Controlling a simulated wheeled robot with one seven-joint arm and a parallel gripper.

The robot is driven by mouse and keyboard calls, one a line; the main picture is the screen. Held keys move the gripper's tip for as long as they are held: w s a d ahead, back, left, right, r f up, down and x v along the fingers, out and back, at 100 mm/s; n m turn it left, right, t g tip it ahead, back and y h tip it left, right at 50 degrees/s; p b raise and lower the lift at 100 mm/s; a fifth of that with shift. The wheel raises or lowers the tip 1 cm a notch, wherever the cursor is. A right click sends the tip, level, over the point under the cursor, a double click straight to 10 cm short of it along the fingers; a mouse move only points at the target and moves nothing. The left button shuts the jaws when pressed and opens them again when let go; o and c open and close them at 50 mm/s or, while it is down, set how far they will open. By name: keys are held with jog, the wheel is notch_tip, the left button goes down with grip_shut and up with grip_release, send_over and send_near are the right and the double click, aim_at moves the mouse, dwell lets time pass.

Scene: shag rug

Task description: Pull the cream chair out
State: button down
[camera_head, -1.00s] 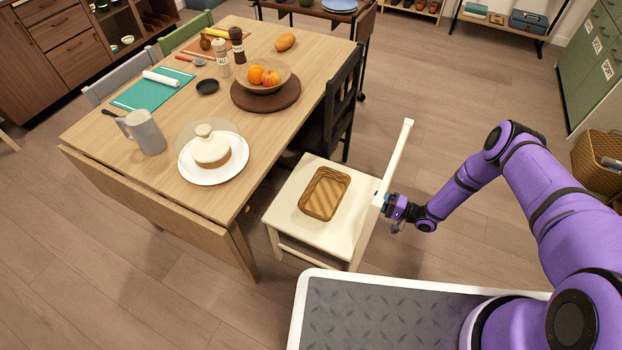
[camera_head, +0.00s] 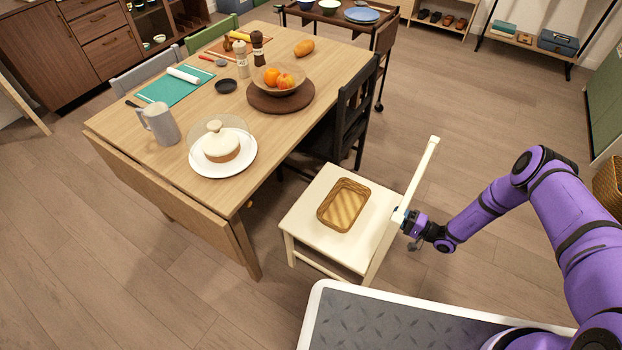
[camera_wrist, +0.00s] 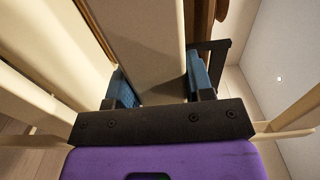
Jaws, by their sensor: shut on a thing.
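The cream chair (camera_head: 313,222) stands at the right side of the wooden table, its backrest (camera_head: 421,172) on the side away from the table. In the wrist view the cream backrest piece (camera_wrist: 138,45) lies between the two blue-padded fingers of my gripper (camera_wrist: 162,88). The chair's legs nearest my base are partly hidden.
The wooden table (camera_head: 205,208) holds a cake on a plate (camera_head: 222,165), a fruit bowl (camera_head: 280,80) and a pitcher (camera_head: 160,125). A black chair (camera_head: 350,120) stands close behind the cream chair. Open floor (camera_head: 500,110) lies to the right.

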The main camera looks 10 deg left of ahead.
jog(key=shift+w+a+b, duration=0.1)
jog(key=shift+a+b, duration=0.1)
jog(key=shift+b, duration=0.75)
jog(key=shift+c, duration=1.8)
grip_release()
jog(key=v, duration=1.2)
jog(key=shift+d, duration=0.1)
